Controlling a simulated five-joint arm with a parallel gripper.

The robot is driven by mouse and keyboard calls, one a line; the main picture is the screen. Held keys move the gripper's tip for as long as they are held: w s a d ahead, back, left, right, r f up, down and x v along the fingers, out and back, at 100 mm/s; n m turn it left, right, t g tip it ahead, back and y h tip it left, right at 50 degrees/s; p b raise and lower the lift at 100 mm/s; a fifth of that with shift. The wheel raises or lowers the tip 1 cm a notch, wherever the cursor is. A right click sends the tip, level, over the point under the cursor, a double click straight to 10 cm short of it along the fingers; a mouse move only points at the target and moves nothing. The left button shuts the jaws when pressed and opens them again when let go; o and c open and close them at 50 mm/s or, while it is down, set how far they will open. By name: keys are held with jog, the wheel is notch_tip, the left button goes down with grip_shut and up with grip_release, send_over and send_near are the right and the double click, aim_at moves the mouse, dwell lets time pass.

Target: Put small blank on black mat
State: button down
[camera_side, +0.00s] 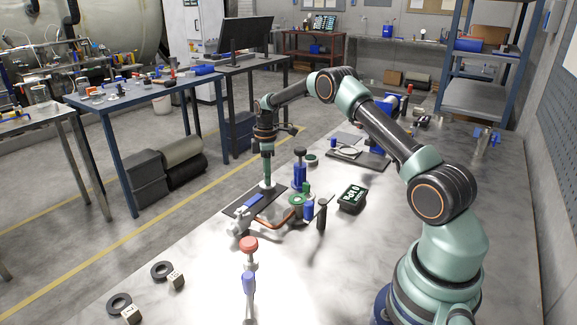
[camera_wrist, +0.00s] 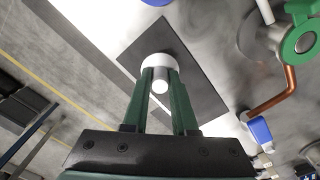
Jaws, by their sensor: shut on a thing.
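The small blank is a pale, whitish round piece (camera_wrist: 158,64) at my fingertips in the wrist view. It shows as a small white shape (camera_side: 267,186) under my gripper in the side view. My gripper (camera_wrist: 160,88), with green fingers, is shut on it and points down. The black mat (camera_wrist: 200,78) is a dark rectangle on the bench, directly below the blank; it also shows in the side view (camera_side: 268,201). The blank is over the mat's area, at or very close to its surface; I cannot tell whether it touches.
Right of the mat stand a copper pipe (camera_side: 273,222), a green-ringed fitting (camera_wrist: 300,40) and blue-handled valves. A red-knobbed valve (camera_side: 249,245), black rings (camera_side: 119,304) and a black-green box (camera_side: 352,198) lie around. The bench front is mostly clear.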

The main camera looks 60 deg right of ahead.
jog(key=shift+f, duration=0.35)
jog(key=shift+f, duration=0.55)
dwell(0.3)
jog(key=c, duration=0.6)
grip_release()
